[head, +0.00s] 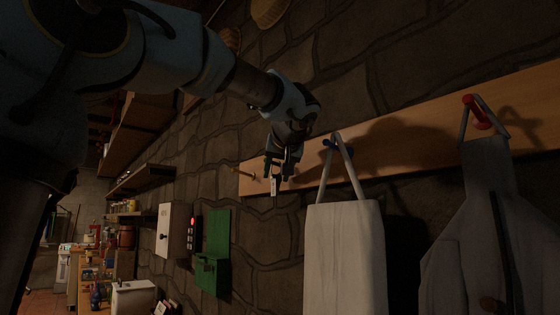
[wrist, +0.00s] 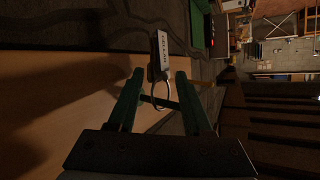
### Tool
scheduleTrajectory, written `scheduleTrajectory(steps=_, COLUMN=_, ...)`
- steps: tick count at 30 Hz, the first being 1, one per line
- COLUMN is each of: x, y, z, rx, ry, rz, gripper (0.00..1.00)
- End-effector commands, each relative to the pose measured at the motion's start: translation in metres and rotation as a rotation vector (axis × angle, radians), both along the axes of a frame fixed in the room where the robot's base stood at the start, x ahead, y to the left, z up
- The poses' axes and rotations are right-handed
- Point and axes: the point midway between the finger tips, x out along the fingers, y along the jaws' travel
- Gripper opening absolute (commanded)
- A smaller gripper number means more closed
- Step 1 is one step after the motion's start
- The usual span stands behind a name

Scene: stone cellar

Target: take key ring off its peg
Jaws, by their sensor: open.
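The key ring shows in the wrist view as a thin metal loop (wrist: 167,98) with a pale lettered tag (wrist: 163,45). In the head view, its tag (head: 274,187) hangs just below my gripper (head: 285,168), near the left end of the wooden peg board (head: 412,142). My gripper is open; in the wrist view its two green fingers (wrist: 160,78) stand on either side of the loop, with gaps visible. The tag reaches out beyond the fingertips. The peg is dark and partly hidden, so I cannot tell exactly how the loop sits on it.
A pale bag (head: 345,250) hangs from a blue peg (head: 330,144) right of my gripper. A grey apron (head: 480,225) hangs from a red peg (head: 477,112) further right. A green open box (head: 213,252) and a white cabinet (head: 174,231) are on the stone wall at left.

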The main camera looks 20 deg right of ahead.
Motion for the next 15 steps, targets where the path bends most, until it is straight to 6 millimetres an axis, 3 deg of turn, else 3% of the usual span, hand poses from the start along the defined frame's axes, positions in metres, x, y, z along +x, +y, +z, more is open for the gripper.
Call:
scheduleTrajectory(steps=11, x=0.0054, y=-0.0013, z=-0.0026, rx=-0.001, ry=-0.001, rz=-0.001, gripper=0.50)
scheduleTrajectory(steps=15, x=0.0052, y=-0.0013, z=-0.0024, rx=-0.001, ry=-0.001, rz=-0.001, gripper=0.35)
